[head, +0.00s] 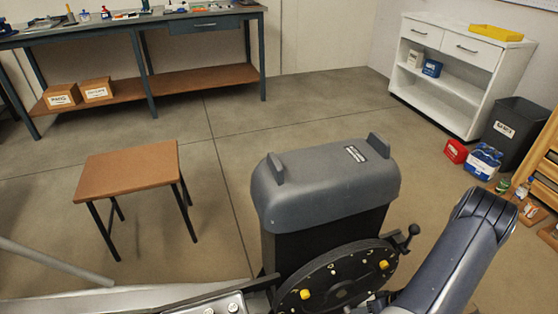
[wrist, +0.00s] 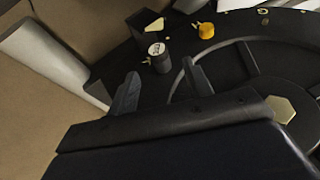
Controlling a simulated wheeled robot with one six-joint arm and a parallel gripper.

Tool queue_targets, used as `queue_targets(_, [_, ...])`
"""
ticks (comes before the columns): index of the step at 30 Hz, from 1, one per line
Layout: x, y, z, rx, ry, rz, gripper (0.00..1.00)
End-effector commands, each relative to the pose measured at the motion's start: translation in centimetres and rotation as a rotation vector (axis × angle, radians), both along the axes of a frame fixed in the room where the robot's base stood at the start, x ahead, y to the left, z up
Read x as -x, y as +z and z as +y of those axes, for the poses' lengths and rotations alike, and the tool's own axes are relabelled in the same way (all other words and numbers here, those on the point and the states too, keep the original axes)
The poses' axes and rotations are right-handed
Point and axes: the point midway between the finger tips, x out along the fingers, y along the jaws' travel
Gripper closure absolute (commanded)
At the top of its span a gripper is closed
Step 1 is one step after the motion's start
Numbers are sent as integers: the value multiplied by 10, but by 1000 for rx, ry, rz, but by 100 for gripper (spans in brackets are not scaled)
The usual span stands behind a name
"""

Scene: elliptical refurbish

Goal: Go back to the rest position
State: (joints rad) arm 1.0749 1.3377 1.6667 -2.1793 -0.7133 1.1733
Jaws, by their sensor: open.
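My gripper (wrist: 160,84) shows in the wrist view with its two dark fingers apart and nothing between their tips. Just beyond the tips is a small dark cylinder with a pale, marked top (wrist: 157,56); I cannot tell the exact gap. The machine's large black disc (wrist: 245,62) fills the right of that view, with a yellow knob (wrist: 205,31) near its rim. In the head view the disc (head: 340,285) sits at the lower middle, below the grey machine housing (head: 325,185). My gripper's fingers cannot be made out in the head view.
A brown-topped stool (head: 128,166) stands left of the housing. A workbench (head: 120,35) is along the back wall. A white shelf unit (head: 455,80), a dark bin (head: 512,135) and a red box (head: 455,151) are at the right. Open floor lies between them.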

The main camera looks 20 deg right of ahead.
Motion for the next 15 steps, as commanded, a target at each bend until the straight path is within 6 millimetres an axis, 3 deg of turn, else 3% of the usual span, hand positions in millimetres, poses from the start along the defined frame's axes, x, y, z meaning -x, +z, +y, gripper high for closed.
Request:
queue_targets(1, [-3, -12, 6, -3, 2, 2, 52])
queue_targets(6, [-12, -30, 18, -1, 2, 1, 52])
queue_targets(15, [-10, -36, 21, 1, 0, 0, 52])
